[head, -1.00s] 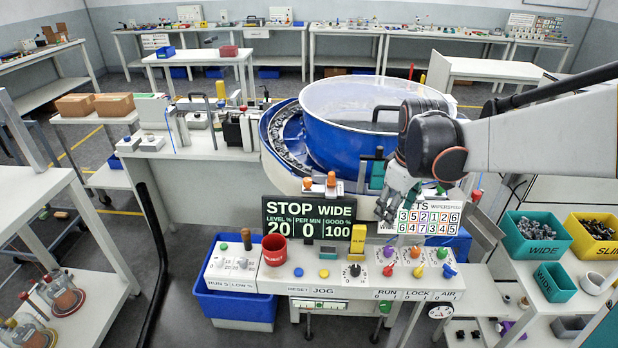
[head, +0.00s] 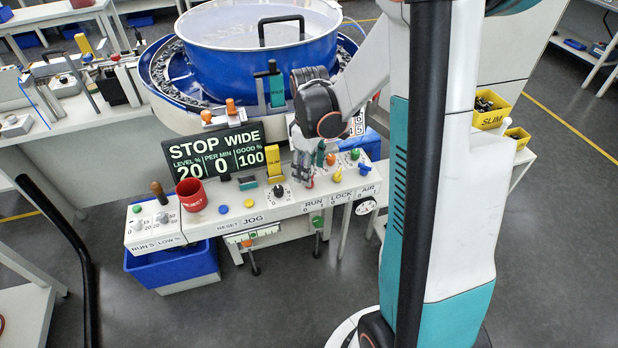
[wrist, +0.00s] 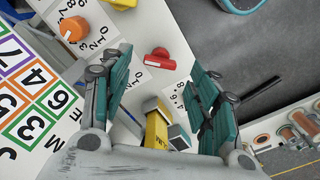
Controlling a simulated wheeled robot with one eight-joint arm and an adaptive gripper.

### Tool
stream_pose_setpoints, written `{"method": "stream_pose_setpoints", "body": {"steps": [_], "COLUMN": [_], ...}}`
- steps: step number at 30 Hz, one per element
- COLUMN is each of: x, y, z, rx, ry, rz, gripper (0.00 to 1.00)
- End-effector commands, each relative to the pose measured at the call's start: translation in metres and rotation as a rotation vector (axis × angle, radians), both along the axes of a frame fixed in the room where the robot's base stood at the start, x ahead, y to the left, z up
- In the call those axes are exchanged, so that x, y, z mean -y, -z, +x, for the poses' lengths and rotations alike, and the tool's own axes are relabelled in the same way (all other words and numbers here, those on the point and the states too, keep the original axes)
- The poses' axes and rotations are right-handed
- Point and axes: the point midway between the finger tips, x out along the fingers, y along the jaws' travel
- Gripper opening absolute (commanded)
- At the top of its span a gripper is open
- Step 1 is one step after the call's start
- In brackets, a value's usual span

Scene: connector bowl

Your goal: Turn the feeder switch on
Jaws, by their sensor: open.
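The control panel (head: 230,215) carries a RUN label (head: 314,203) with 0 and 1 marks. A red knob (wrist: 159,61) beside number marks shows in the wrist view, and it appears to be the RUN switch. My gripper (wrist: 160,72) is open, with the red knob between its teal fingers in the picture. I cannot tell whether they touch it. In the head view my gripper (head: 305,172) hangs over the RUN area and largely hides the red knob. The display (head: 215,153) reads STOP WIDE, level 20, per min 0, good 100.
An orange knob (wrist: 74,29) lies left of the red one in the wrist view. A yellow block (wrist: 156,130) shows below it. Yellow (head: 338,175) and blue (head: 364,168) knobs sit right of my gripper. A red reject cup (head: 191,194) stands at the panel's left. The blue bowl (head: 258,40) is behind.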

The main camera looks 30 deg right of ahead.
Motion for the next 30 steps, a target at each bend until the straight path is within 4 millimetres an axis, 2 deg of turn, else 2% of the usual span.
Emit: {"method": "stream_pose_setpoints", "body": {"steps": [1,6,17,19,23,24,30], "x": [0.000,0.000,0.000,0.000,0.000,0.000,0.000], "y": [0.010,0.025,0.028,0.028,0.028,0.028,0.028], "z": [0.000,0.000,0.000,0.000,0.000,0.000,0.000], "rx": [0.000,0.000,0.000,0.000,0.000,0.000,0.000], "ry": [0.000,0.000,0.000,0.000,0.000,0.000,0.004], "rz": [0.000,0.000,0.000,0.000,0.000,0.000,0.000], "gripper": [0.55,0.55,0.55,0.44,0.14,0.11,0.11]}}
